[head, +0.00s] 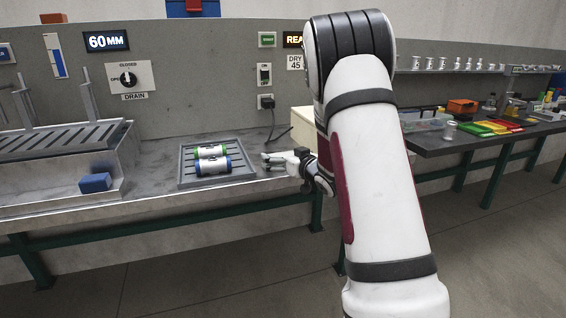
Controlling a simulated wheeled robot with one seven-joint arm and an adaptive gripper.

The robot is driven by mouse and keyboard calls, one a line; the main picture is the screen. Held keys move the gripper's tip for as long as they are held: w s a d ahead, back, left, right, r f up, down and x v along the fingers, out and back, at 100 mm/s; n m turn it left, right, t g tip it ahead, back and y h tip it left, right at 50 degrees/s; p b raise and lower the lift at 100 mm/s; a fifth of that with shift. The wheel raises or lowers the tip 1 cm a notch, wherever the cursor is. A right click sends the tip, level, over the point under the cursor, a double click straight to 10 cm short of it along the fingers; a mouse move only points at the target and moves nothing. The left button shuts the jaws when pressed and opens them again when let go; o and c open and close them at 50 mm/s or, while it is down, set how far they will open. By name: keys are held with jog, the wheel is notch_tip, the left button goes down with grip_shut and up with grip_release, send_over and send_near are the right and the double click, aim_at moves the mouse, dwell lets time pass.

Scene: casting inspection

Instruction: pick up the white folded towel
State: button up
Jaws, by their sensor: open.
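I cannot make out a white folded towel in the head view; my raised arm hides part of the bench. My gripper (267,161) is open and points left, just right of a grey ribbed tray (240,176) and low over the bench's right end. I see nothing held between its fingers. A cream box-like thing (302,121) stands behind my gripper, partly hidden by my arm.
The tray holds a green-banded cylinder (211,152) and a blue-banded cylinder (213,166). A blue block (95,183) lies left by a slotted metal basin (60,142). Bare bench (150,190) lies between. A dark table (460,140) with several items stands right.

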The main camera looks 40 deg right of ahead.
jog(key=c, duration=0.9)
jog(key=shift+r, duration=0.55)
jog(key=r, duration=0.1)
jog(key=p, duration=0.1)
jog(key=s+r, duration=0.1)
jog(key=shift+d+r, duration=0.25)
jog(key=shift+r, duration=0.1)
jog(key=s+d, duration=0.1)
jog(key=s, duration=0.3)
jog(key=s+d+p, duration=0.1)
jog(key=s+d, duration=0.1)
jog(key=s, duration=0.3)
jog(key=s+d+r+p, duration=0.1)
jog(key=s+d, duration=0.1)
jog(key=s, duration=0.3)
jog(key=shift+s+r, duration=0.1)
jog(key=shift+c, duration=0.2)
